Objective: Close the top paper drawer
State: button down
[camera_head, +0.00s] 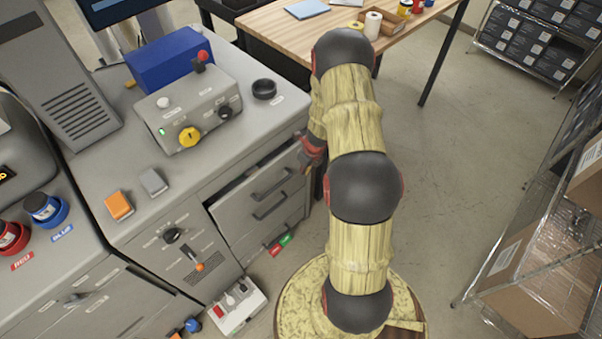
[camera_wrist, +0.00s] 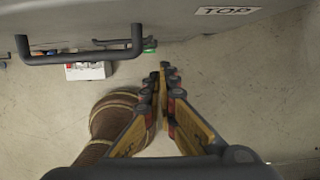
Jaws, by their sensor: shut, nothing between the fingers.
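The top paper drawer (camera_head: 240,198) is the uppermost grey drawer in the cabinet at centre left in the head view. It stands partly out, with a dark gap behind its front. In the wrist view its grey front (camera_wrist: 165,22) crosses the top edge, with a dark bar handle (camera_wrist: 80,57) at left and a "TOP" label at right. My gripper (camera_wrist: 167,68) is shut and empty, its fingertips just short of the drawer front in the picture; I cannot tell whether they touch. In the head view my gripper (camera_head: 312,152) is beside the drawer's right end, partly hidden by my arm.
A control box (camera_head: 190,110) and a black ring (camera_head: 264,88) stand on the grey cabinet top. A white switch box (camera_head: 238,305) lies on the floor in front. A wooden table (camera_head: 290,35) is behind, and a wire shelf (camera_head: 545,230) at right. Floor between is clear.

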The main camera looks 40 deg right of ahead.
jog(key=v, duration=0.4)
jog(key=s+d+f+m+t+b, duration=0.35)
jog(key=s+d+f+b, duration=0.5)
jog(key=b, duration=1.15)
notch_tip(320, 180, up, 6)
jog(key=w+a+n+t+b, duration=0.1)
jog(key=w+n+t, duration=0.1)
jog(key=n+t, duration=0.1)
jog(key=w+r+b+x, duration=0.2)
jog(key=b+x, duration=0.2)
jog(key=x, duration=0.9)
jog(key=shift+a+f, duration=0.15)
jog(key=shift+a, duration=0.2)
